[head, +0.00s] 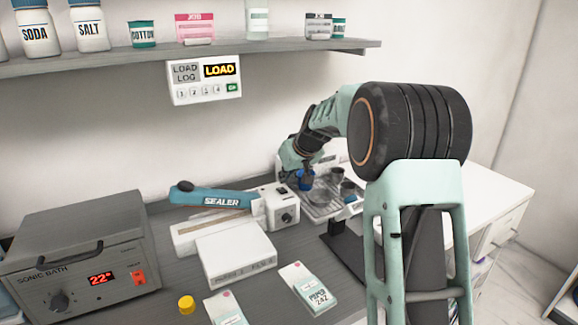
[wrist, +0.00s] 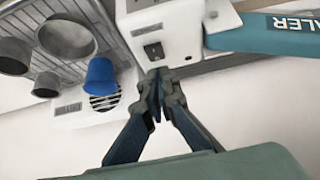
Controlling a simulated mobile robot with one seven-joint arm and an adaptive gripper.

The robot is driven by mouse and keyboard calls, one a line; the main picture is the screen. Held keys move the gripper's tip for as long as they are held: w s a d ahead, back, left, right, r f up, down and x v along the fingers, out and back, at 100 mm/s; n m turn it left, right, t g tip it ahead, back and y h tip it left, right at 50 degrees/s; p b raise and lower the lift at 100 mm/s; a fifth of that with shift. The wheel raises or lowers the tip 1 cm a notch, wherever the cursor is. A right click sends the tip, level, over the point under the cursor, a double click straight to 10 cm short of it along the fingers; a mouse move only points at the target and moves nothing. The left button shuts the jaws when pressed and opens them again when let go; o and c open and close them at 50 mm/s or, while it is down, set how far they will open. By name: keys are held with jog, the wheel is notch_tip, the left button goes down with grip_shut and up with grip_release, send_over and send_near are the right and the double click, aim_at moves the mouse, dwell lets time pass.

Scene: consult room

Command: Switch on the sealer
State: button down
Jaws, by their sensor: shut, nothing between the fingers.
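The sealer (head: 277,207) is a white unit with a long blue lever arm (head: 213,196) marked SEALER, on the grey worktop. Its white housing fills the top middle of the wrist view (wrist: 180,25), with the blue arm running off to the right. A small black switch (wrist: 153,50) shows on the housing. My gripper (wrist: 158,75) is shut and empty, its fingertips right beside the switch; I cannot tell whether they touch it. In the head view my gripper is at the sealer's right end, its fingertips too small to make out.
A blue cup (wrist: 101,76) and several grey cups (wrist: 66,36) stand at a metal rack close beside my gripper. The sonic bath (head: 85,255) is at the left. A white box (head: 236,256), a yellow cap (head: 186,304) and packets are in front. A shelf (head: 190,52) runs above.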

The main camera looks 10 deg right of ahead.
aim_at(285, 192)
jog(key=shift+s+d+f, duration=0.1)
jog(key=shift+s+f, duration=0.05)
jog(key=shift+f, duration=0.5)
jog(key=shift+s+f, duration=0.1)
jog(key=shift+f, duration=0.55)
jog(key=b, duration=0.1)
jog(key=f+b, duration=0.1)
jog(key=b, duration=0.1)
jog(key=shift+s+d+f, duration=0.15)
jog(key=shift+f, duration=0.15)
jog(key=shift+r, duration=0.35)
jog(key=shift+r+p, duration=0.45)
jog(key=shift+r, duration=0.35)
